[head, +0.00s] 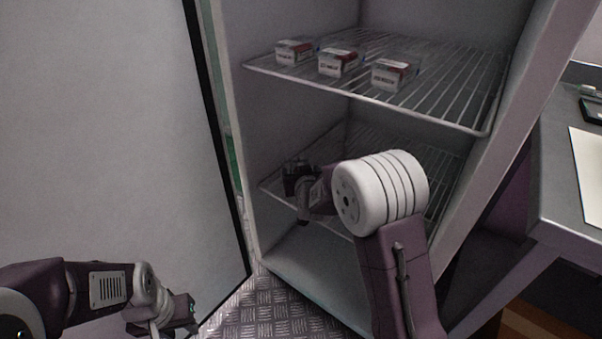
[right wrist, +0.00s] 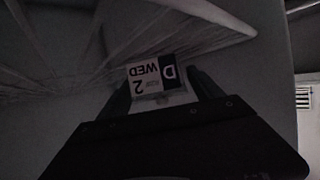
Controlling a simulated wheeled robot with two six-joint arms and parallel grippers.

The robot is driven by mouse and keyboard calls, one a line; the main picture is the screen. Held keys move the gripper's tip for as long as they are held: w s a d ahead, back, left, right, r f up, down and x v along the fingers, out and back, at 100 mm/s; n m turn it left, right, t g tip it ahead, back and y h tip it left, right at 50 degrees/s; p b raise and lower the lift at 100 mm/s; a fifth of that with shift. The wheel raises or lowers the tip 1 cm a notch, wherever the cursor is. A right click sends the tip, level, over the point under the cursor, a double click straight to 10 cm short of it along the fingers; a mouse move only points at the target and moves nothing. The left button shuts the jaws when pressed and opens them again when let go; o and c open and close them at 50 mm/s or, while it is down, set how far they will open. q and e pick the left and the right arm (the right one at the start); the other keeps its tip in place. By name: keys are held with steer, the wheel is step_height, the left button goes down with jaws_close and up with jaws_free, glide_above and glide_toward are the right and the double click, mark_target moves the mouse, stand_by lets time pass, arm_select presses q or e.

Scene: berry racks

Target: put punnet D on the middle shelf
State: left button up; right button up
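Punnet D (right wrist: 152,78) shows in the right wrist view, its white label reading "D", "WED" and "2" upside down. It sits between the fingers of my right gripper (right wrist: 162,92), which look closed on its sides. In the head view my right gripper (head: 298,178) is inside the cabinet at the lower visible wire shelf (head: 272,186); the punnet cannot be made out there. The upper visible wire shelf (head: 440,112) is above it. My left gripper (head: 182,318) is low at left, outside the cabinet; its finger opening is unclear.
Three labelled punnets stand in a row on the upper visible shelf: left (head: 294,52), middle (head: 340,63) and right (head: 394,74). That shelf's right part is bare. The open cabinet door (head: 110,130) fills the left. A table (head: 570,200) stands at right.

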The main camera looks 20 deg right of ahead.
steer(key=shift+s+r+p, duration=0.15)
steer(key=shift+r+p, duration=0.15)
steer(key=shift+r, duration=0.05)
steer(key=p+v, duration=0.4)
steer(key=v, duration=0.7)
steer(key=shift+a+p, duration=0.1)
steer(key=shift+p, duration=0.2)
steer(key=shift+s, duration=0.3)
